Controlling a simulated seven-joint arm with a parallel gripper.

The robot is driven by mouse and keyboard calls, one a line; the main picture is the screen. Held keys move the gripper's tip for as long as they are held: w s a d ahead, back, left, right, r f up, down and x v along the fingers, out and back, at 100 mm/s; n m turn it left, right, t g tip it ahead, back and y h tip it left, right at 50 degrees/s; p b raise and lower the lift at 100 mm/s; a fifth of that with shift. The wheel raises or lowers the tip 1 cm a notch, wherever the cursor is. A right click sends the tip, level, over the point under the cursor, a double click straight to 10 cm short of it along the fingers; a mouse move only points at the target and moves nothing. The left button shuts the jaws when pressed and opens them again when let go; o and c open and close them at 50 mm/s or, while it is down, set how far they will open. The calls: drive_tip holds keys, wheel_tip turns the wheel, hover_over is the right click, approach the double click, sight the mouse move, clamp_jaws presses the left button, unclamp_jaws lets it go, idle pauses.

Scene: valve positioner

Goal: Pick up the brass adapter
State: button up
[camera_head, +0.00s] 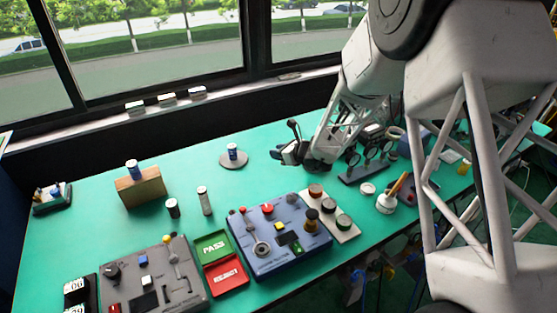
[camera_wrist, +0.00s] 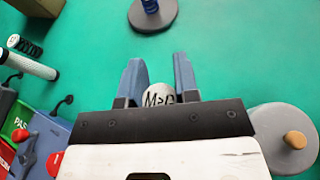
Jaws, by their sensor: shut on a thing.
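My gripper (camera_wrist: 157,70) has its two blue-grey fingers on either side of a pale round piece (camera_wrist: 159,96) with black lettering, and it is shut on it. The piece looks grey-white rather than brass, and I cannot tell whether it is the brass adapter. In the head view my gripper (camera_head: 291,153) is over the green bench, right of a grey disc with a blue-banded cylinder. The held piece is not clear there. A brass-and-dark cylinder (camera_head: 311,216) stands at the right side of the blue tester box.
The blue tester box (camera_head: 262,264) and pass/reject trays (camera_head: 226,278) lie in front. The grey disc (camera_wrist: 171,15) is beyond the fingers. A dark rack (camera_head: 369,166) and a pot with brushes (camera_head: 386,204) stand to the right. Bench around the disc is clear.

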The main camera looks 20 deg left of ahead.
drive_tip(key=shift+r, duration=0.5)
drive_tip(key=shift+d, duration=0.15)
